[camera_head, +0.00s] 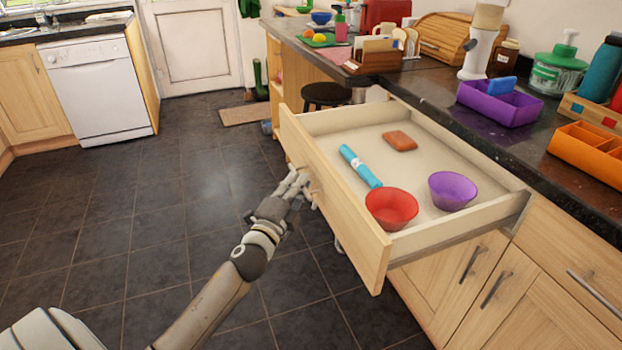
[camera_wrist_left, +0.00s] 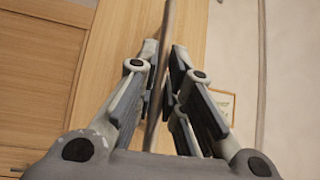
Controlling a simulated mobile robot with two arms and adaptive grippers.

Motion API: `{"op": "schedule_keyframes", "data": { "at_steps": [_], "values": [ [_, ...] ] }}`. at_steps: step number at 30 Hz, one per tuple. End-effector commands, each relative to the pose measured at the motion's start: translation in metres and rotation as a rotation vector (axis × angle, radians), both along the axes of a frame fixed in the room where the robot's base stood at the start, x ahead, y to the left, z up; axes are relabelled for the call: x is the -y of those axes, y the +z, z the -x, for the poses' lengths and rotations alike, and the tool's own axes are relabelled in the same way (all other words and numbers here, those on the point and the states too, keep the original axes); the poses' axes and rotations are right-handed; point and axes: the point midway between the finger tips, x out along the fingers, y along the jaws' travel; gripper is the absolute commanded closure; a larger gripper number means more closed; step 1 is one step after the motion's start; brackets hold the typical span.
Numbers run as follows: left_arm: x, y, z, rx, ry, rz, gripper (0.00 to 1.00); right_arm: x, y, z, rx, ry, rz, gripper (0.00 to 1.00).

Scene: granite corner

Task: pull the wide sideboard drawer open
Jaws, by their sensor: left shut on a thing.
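The wide sideboard drawer (camera_head: 330,208) stands far out from the sideboard, its pale inside in full view. It holds a red bowl (camera_head: 391,207), a purple bowl (camera_head: 453,190), a blue roll (camera_head: 360,166) and a brown block (camera_head: 399,141). My left gripper (camera_head: 303,186) is at the outer side of the drawer front, shut on the drawer handle. In the left wrist view the grey handle bar (camera_wrist_left: 161,60) runs between the fingers (camera_wrist_left: 163,95), in front of the wooden drawer front (camera_wrist_left: 120,50). My right gripper is not in view.
The dark worktop (camera_head: 435,108) above the drawer carries a purple caddy (camera_head: 500,103), an orange caddy (camera_head: 588,152) and a green-lidded tub (camera_head: 556,70). Cupboard doors (camera_head: 460,275) lie below. A dark stool (camera_head: 326,94) stands beyond the drawer. The tiled floor (camera_head: 150,200) at left is clear.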

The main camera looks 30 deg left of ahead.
Motion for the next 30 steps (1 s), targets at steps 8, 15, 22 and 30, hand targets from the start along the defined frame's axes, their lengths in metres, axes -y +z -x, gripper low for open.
{"op": "schedule_keyframes", "data": {
  "at_steps": [8,15,22,30],
  "values": [
    [-0.0046,-0.0008,0.0068,-0.001,-0.001,0.002,1.0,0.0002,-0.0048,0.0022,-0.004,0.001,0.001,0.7],
    [-0.0047,-0.0009,0.0068,-0.001,-0.001,0.002,1.0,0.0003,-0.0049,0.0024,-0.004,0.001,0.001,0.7],
    [-0.0047,-0.0007,0.0066,-0.001,-0.001,0.002,0.71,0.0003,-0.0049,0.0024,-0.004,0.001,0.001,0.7],
    [-0.005,-0.0001,0.0066,0.0,0.0,0.001,0.68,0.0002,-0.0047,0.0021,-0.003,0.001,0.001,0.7]
  ]
}}
